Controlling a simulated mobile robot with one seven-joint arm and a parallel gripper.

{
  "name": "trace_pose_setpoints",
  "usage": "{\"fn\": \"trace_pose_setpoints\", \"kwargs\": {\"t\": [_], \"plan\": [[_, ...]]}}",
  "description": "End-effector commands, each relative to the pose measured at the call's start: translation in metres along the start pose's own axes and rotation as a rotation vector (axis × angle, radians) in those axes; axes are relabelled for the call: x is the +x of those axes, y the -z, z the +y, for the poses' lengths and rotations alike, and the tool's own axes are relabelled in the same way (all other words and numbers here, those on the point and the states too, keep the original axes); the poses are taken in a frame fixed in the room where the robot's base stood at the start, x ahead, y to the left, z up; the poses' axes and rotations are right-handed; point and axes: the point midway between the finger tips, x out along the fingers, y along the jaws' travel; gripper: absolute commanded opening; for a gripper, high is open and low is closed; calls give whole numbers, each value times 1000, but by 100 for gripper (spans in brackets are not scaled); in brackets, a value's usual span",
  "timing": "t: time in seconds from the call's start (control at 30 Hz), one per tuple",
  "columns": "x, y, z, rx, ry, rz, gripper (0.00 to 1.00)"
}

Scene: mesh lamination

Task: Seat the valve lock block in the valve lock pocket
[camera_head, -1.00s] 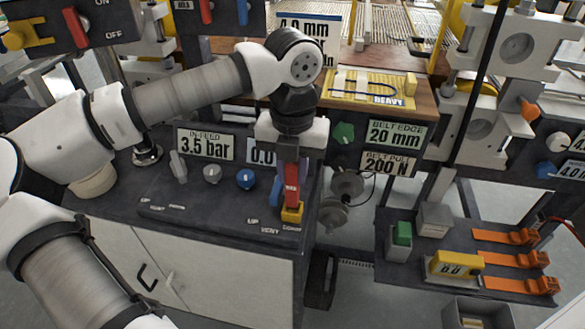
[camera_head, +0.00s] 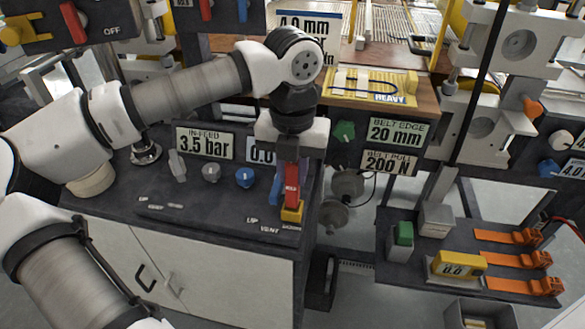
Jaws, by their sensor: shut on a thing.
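A red block with a small white label, which I take for the valve lock block (camera_head: 291,192), stands upright below my gripper (camera_head: 291,163). My gripper points down and is shut on the upper part of the red block. A yellow piece (camera_head: 292,212) sits directly under the red block at the front right of the dark console top; it looks like the valve lock pocket. The red block's lower end meets the yellow piece in the picture. I cannot tell how deep it sits, as the inside of the yellow piece is hidden.
A blue lever (camera_head: 275,190) stands close to the left of the red block. Knobs and an IN-FEED 3.5 bar sign (camera_head: 204,144) are further left on the console (camera_head: 190,218). A lower shelf with a yellow block (camera_head: 458,264) and orange clips is at the right.

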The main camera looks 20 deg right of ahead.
Motion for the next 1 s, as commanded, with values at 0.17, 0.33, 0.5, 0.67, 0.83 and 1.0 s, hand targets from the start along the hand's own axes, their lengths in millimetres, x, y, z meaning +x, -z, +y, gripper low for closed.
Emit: {"fn": "trace_pose_setpoints", "kwargs": {"t": [0.17, 0.33, 0.5, 0.67, 0.83, 1.0], "plan": [[6, 0, 0, 0, 0, 0, 0], [10, 0, 0, -1, 0, 0, 0], [14, 0, 0, -1, 0, 0, 0], [18, 0, 0, -1, 0, 0, 0], [22, 0, 0, -1, 0, 0, 0], [26, 0, 0, -1, 1, 0, 0]]}}
